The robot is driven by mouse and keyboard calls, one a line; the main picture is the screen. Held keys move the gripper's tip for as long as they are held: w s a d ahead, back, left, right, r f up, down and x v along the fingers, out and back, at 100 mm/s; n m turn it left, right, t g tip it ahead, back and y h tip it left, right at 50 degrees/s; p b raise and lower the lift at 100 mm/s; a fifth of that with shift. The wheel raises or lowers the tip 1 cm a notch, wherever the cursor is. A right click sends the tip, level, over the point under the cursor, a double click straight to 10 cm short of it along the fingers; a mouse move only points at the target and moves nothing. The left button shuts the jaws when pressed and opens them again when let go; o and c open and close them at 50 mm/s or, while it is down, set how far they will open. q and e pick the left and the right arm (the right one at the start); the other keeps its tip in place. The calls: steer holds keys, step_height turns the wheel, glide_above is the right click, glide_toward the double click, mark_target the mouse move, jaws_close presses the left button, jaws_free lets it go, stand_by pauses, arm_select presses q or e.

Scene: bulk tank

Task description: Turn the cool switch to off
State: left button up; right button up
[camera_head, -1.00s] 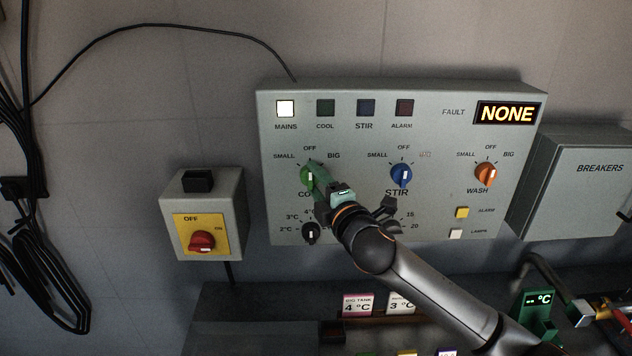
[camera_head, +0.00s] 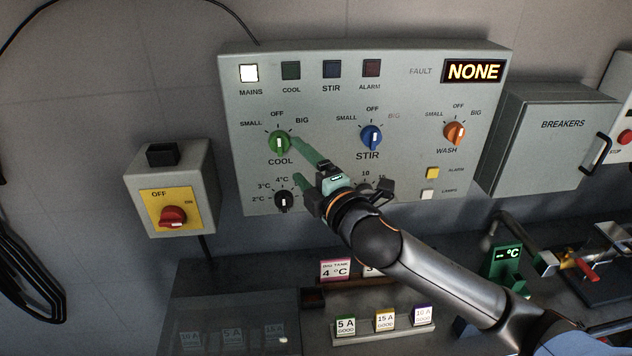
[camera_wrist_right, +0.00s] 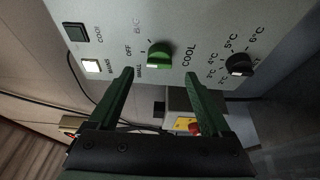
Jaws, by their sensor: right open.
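The green COOL switch (camera_head: 280,143) is on the grey control panel, with SMALL, OFF and BIG marked around it. Its white mark looks roughly upright in the head view, but I cannot tell its exact setting. It also shows in the right wrist view (camera_wrist_right: 160,55), just beyond the fingertips and between their lines. My right gripper (camera_head: 297,160) is open, its green fingers apart at the lower right of the switch in the head view. In the wrist view the open fingers (camera_wrist_right: 158,75) hold nothing. The COOL lamp (camera_head: 291,71) is dark. My left gripper is out of view.
The black temperature dial (camera_head: 284,200) sits just below the switch, near the lower finger. The blue STIR switch (camera_head: 371,138) and orange WASH switch (camera_head: 454,133) are to the right. A red-and-yellow isolator box (camera_head: 172,215) stands left. The breakers box (camera_head: 550,140) is right.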

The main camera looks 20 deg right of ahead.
steer(key=shift+s+d+b, duration=0.2)
steer(key=shift+s, duration=1.15)
steer(key=shift+s+d+b, duration=0.15)
steer(key=shift+s+b, duration=0.05)
steer(key=shift+s, duration=1.15)
